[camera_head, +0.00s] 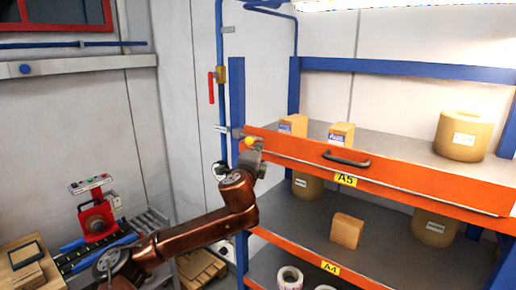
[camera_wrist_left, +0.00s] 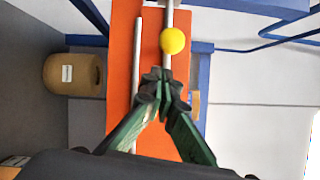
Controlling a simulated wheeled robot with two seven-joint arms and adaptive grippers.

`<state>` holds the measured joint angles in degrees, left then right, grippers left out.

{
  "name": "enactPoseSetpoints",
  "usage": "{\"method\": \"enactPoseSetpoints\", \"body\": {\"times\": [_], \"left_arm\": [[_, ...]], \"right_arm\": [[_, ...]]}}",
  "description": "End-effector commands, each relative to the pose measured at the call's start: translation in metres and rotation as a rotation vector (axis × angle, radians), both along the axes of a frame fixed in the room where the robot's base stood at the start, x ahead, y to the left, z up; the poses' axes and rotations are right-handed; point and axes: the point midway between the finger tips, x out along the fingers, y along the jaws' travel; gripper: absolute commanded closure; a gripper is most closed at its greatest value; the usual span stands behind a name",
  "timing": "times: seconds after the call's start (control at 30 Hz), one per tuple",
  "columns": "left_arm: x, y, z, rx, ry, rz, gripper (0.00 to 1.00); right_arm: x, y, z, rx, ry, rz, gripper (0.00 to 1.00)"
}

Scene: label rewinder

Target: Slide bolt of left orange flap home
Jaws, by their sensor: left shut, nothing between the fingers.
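The orange flap (camera_head: 410,174) spans the front of the upper shelf and carries a dark handle (camera_head: 346,159). At its left end is a grey bolt (camera_head: 237,132) with a yellow knob (camera_head: 250,141). In the left wrist view the bolt rod (camera_wrist_left: 168,15) runs along the orange flap (camera_wrist_left: 122,60), and the yellow knob (camera_wrist_left: 172,40) sits on it. My left gripper (camera_wrist_left: 162,76) is shut and empty, its tips just below the knob in that view, apart from it. In the head view the gripper (camera_head: 252,152) is beside the knob. My right gripper is not in view.
Cartons (camera_head: 341,134) and a labelled roll (camera_head: 463,136) stand on the upper shelf. A blue upright (camera_head: 237,95) and a pipe with a red lever (camera_head: 211,87) are close to the left of the flap. A red machine (camera_head: 96,218) stands at lower left.

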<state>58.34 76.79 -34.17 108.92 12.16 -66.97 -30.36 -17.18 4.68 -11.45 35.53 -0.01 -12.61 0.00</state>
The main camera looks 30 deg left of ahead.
Motion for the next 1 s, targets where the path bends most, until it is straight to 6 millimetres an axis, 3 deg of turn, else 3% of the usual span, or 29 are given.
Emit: {"method": "enactPoseSetpoints", "body": {"times": [0.07, 0.3, 0.5, 0.7, 1.0], "left_arm": [[0.002, -0.019, -0.002, -0.001, 0.001, -0.007, 1.0], [-0.051, -0.037, -0.009, 0.005, -0.001, -0.003, 1.0], [-0.081, -0.048, -0.009, 0.003, -0.001, -0.002, 1.0], [-0.093, -0.052, -0.009, 0.002, 0.001, -0.002, 1.0], [-0.093, -0.052, -0.008, 0.001, 0.001, -0.001, 1.0]], "right_arm": [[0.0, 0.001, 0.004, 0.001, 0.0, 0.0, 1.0], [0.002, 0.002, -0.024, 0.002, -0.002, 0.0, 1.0], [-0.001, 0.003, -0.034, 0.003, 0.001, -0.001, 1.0], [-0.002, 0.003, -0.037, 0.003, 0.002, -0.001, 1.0], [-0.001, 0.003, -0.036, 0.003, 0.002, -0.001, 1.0]]}}
